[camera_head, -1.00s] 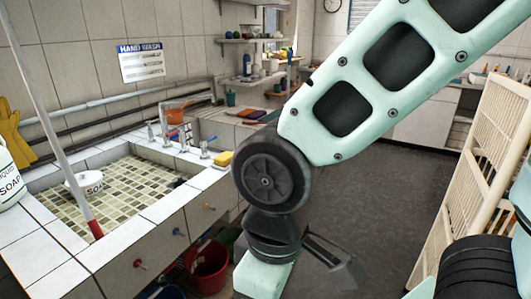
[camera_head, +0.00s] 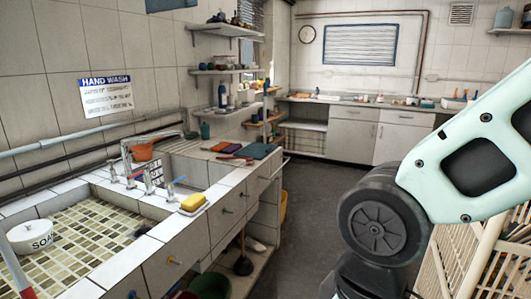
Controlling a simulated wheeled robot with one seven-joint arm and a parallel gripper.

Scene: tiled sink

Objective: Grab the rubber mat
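I cannot say for certain which thing is the rubber mat. Flat coloured pieces lie on the tiled counter past the second basin: a brown-orange one (camera_head: 217,146), a reddish one (camera_head: 231,148) and a dark blue one (camera_head: 256,151). They are too small to tell what they are made of. My arm fills the right side of the head view, its dark wrist joint well to the right of the counter. My gripper is below the frame and hidden.
A tiled sink (camera_head: 95,220) at the left holds a white soap dish (camera_head: 30,236). A yellow sponge (camera_head: 193,202) and taps (camera_head: 150,178) stand on its edge. A cream rack (camera_head: 462,255) is at the right. The dark floor (camera_head: 310,200) between is clear.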

